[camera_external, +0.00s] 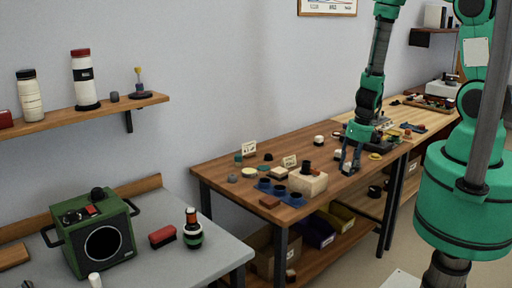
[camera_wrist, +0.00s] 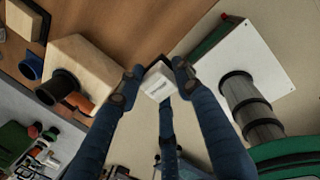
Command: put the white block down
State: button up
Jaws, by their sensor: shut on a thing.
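The white block (camera_wrist: 158,84) is between the fingertips of my gripper (camera_wrist: 157,80) in the wrist view, with a grey marking on its face. The gripper is shut on it. In the outside view my gripper (camera_external: 350,167) points down by the front edge of the wooden table (camera_external: 225,168), right of a pale wooden box (camera_external: 308,183). The held block is too small there to make out clearly. In the wrist view the block shows against the strip where table and floor meet; I cannot tell its height above the tabletop.
Blue cups (camera_external: 280,190), small blocks and sign cards (camera_external: 249,147) crowd the table's left half. A black tray with parts (camera_external: 380,140) and a yellow disc (camera_external: 375,156) lie behind and right of my gripper.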

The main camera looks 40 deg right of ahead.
aim_at(350, 164)
jog(key=shift+r, duration=5.3)
jog(key=w+a+n+g+b, duration=0.1)
jog(key=w+a+n, duration=0.5)
jog(key=a, duration=0.5)
jog(key=w+a+n+g+b, duration=0.1)
jog(key=w+a+n+b, duration=0.15)
jog(key=w+a, duration=0.65)
jog(key=w+a+n+h+b, duration=0.15)
jog(key=a+n, duration=0.95)
jog(key=a, duration=1.9)
notch_tip(350, 164, down, 15)
jog(key=shift+w+d+g, duration=0.15)
jog(key=shift+g, duration=0.25)
jog(key=shift+m+y, duration=0.25)
jog(key=shift+w+a+f+b, duration=0.3)
jog(key=shift+w+a, duration=1.3)
jog(key=shift+w, duration=0.5)
jog(key=shift+w+a+f+b, duration=0.15)
jog(key=shift+w+a+b, duration=0.2)
jog(key=shift+w+a, duration=1.55)
jog(key=shift+w+a+f+b, duration=0.3)
jog(key=shift+w+a, duration=1.05)
jog(key=shift+w, duration=1)
